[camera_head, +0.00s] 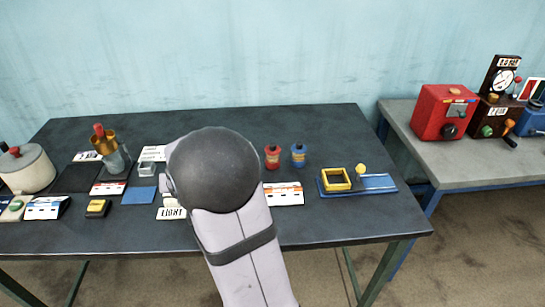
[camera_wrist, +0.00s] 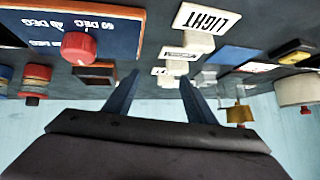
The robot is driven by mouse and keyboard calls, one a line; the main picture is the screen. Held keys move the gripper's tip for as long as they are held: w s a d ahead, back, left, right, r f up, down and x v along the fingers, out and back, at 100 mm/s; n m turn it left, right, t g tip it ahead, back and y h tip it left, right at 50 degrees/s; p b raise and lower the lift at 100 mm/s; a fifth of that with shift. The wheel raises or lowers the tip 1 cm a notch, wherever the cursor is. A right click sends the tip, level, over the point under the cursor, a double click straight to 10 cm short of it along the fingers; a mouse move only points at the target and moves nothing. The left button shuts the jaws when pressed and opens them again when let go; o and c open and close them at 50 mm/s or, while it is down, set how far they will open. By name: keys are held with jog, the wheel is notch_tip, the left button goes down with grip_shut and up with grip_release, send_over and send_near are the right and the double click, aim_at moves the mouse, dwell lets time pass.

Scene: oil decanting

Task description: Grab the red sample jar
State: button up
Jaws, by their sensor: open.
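The red sample jar (camera_head: 272,157) stands upright on the dark table, just right of my arm in the head view. It has a pale band around its middle. In the wrist view a red jar (camera_wrist: 36,80) shows at the left edge, outside my fingers. A blue jar (camera_head: 298,155) stands close to its right in the head view. My gripper (camera_wrist: 160,88) is open in the wrist view, with its two dark fingers apart and no jar between them. In the head view my arm hides the gripper.
A blue tray with a yellow square frame (camera_head: 336,179) lies right of the jars. A panel with a red knob (camera_wrist: 79,48) and a LIGHT label (camera_wrist: 207,18) show near my fingers. A metal vessel (camera_head: 112,158) and pot (camera_head: 26,168) stand left. Bare table lies behind the jars.

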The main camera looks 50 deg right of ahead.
aim_at(272, 152)
jog(key=d+m+h, duration=0.1)
jog(key=d, duration=0.3)
jog(key=s+d+m+g+h, duration=0.1)
jog(key=d+h, duration=0.1)
jog(key=d, duration=0.2)
jog(key=s+d+m+g+h, duration=0.1)
jog(key=d+m, duration=0.1)
jog(key=d, duration=0.3)
jog(key=shift+s+d+r+h, duration=0.1)
jog(key=shift+s+r+h, duration=0.1)
jog(key=shift+r+h, duration=0.1)
jog(key=s+d+m+g+h, duration=0.1)
jog(key=s+d, duration=0.1)
jog(key=d, duration=0.1)
jog(key=s+d+m+g+h, duration=0.1)
jog(key=s+d, duration=0.1)
jog(key=s+d+m+g, duration=0.1)
jog(key=s+d+g, duration=0.1)
jog(key=s+d, duration=0.1)
jog(key=shift+d+f+m+h, duration=0.15)
jog(key=shift+d+m+h, duration=0.15)
jog(key=shift+h, duration=0.1)
jog(key=shift+p+x, duration=0.55)
jog(key=shift+x, duration=2.85)
jog(key=shift+w, duration=0.1)
jog(key=shift+d, duration=0.1)
jog(key=shift+p+x, duration=0.65)
jog(key=shift+x, duration=1.8)
jog(key=shift+w, duration=0.1)
